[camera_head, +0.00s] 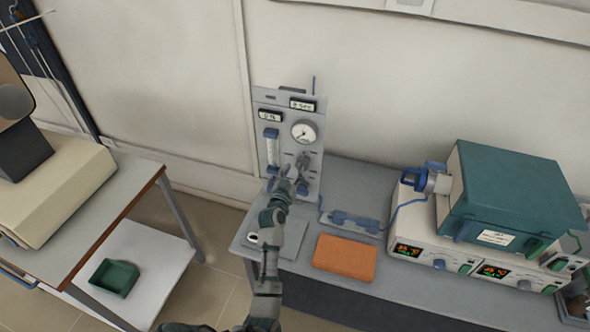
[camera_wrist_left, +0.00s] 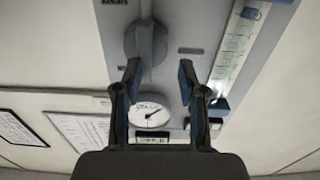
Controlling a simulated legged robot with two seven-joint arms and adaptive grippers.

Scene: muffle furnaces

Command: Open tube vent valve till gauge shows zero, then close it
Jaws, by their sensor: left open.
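A grey instrument panel (camera_head: 262,97) stands at the back edge of the bench. It carries a round white gauge (camera_head: 304,131). The gauge also shows in the left wrist view (camera_wrist_left: 150,112), with its dark needle off to one side; I cannot read its value. A grey knob (camera_wrist_left: 146,40) sits on the panel beyond the fingertips in the wrist view; I cannot tell from any label whether it is the vent valve. My left gripper (camera_head: 291,172) is in front of the panel's lower half, open and empty (camera_wrist_left: 158,72), its fingers apart from the knob. My right gripper is not in view.
A flow tube (camera_head: 271,150) stands on the panel's left side. An orange pad (camera_head: 344,257) lies on the bench (camera_head: 355,180). A teal-topped furnace (camera_head: 515,190) stands on controllers at the right. A green tray (camera_head: 114,277) sits low at the left.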

